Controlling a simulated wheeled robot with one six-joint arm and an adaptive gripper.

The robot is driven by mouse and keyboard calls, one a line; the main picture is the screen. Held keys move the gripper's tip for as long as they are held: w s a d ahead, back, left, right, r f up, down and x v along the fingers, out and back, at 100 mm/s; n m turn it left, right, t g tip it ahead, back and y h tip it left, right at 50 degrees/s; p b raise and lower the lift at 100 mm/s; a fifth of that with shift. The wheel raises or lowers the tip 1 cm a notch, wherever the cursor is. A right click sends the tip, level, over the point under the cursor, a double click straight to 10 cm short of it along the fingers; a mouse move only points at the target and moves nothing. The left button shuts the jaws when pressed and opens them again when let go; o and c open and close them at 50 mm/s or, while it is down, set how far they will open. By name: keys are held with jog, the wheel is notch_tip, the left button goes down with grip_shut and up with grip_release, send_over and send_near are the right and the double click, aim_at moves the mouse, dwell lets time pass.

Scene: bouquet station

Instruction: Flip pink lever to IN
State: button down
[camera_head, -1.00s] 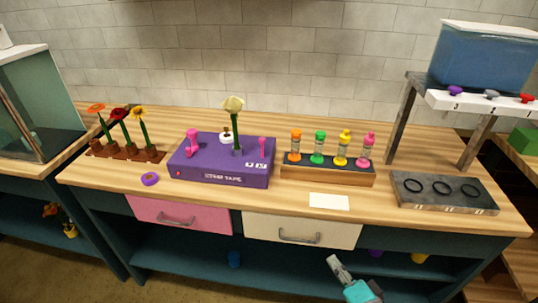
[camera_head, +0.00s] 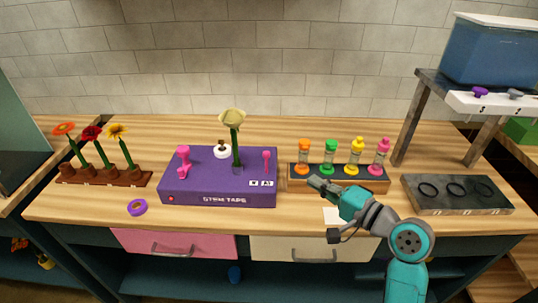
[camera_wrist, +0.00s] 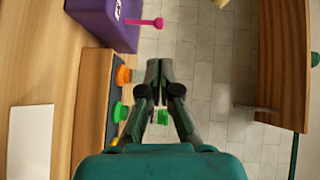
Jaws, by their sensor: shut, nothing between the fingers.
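The purple stem tape box (camera_head: 221,180) stands on the counter left of centre. A pink lever (camera_head: 266,160) stands upright at the right of its top, above two small white labels too small to read. In the wrist view the pink lever (camera_wrist: 145,22) sticks out from the box (camera_wrist: 105,20) at the top. A larger pink part (camera_head: 184,160) is at the box's left. A pale flower (camera_head: 233,128) stands upright in the box. My gripper (camera_head: 315,182) is shut and empty, right of the box in the head view and apart from the lever. It also shows in the wrist view (camera_wrist: 159,66).
A rack of several coloured bottles (camera_head: 338,178) stands close by my gripper. A white card (camera_head: 332,215) lies partly behind my arm. A purple tape ring (camera_head: 137,207) and a flower holder (camera_head: 100,177) are left. A grey ring tray (camera_head: 455,205) is right.

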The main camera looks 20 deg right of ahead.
aim_at(267, 156)
jog(key=shift+a, duration=0.1)
jog(key=x, duration=1.4)
jog(key=shift+w+a+r+n+g+h, duration=0.1)
jog(key=shift+a+r+n+g+h, duration=0.05)
jog(key=shift+a+n+g+h, duration=0.25)
dwell(0.4)
jog(key=shift+w+a+r+n+g, duration=0.1)
jog(key=shift+w+a+n+g, duration=0.05)
jog(key=shift+a+n+g, duration=0.25)
jog(key=shift+w+a+n+g+h, duration=0.15)
jog(key=shift+a+n+g+h, duration=0.3)
jog(key=shift+a+h, duration=0.15)
jog(key=shift+w+a+n+g+h, duration=0.2)
jog(key=shift+a+n+g+h, duration=0.2)
jog(key=shift+h, duration=0.2)
jog(key=shift+s+d, duration=0.1)
jog(key=shift+d, duration=0.15)
jog(key=shift+s+d+f, duration=0.15)
jog(key=shift+d+f, duration=0.25)
jog(key=shift+d, duration=0.1)
jog(key=shift+s+r, duration=0.1)
